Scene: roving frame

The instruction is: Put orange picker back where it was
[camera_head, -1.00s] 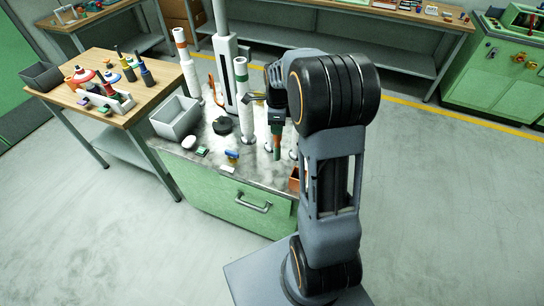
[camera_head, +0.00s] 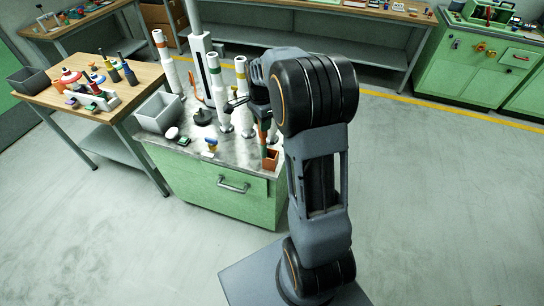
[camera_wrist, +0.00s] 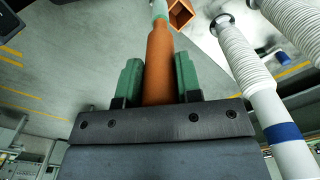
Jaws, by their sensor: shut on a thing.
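My gripper (camera_wrist: 159,82) is shut on the orange picker (camera_wrist: 159,60), whose orange shaft stands between the green finger pads in the wrist view. Its far end is pale green and reaches the top edge of that view. In the head view the picker (camera_head: 263,132) hangs roughly upright below my gripper, partly hidden by my arm. A small open orange square holder (camera_head: 270,161) sits at the front right corner of the green cabinet's metal top (camera_head: 236,154). In the wrist view the holder (camera_wrist: 181,14) appears just beside the picker's far end; whether they touch I cannot tell.
White ribbed posts with orange, green and yellow bands (camera_head: 214,90) stand close left of my gripper. A blue-banded post (camera_wrist: 283,132) is near on the right in the wrist view. A grey bin (camera_head: 160,112) and small items occupy the cabinet's left side. Floor at right is clear.

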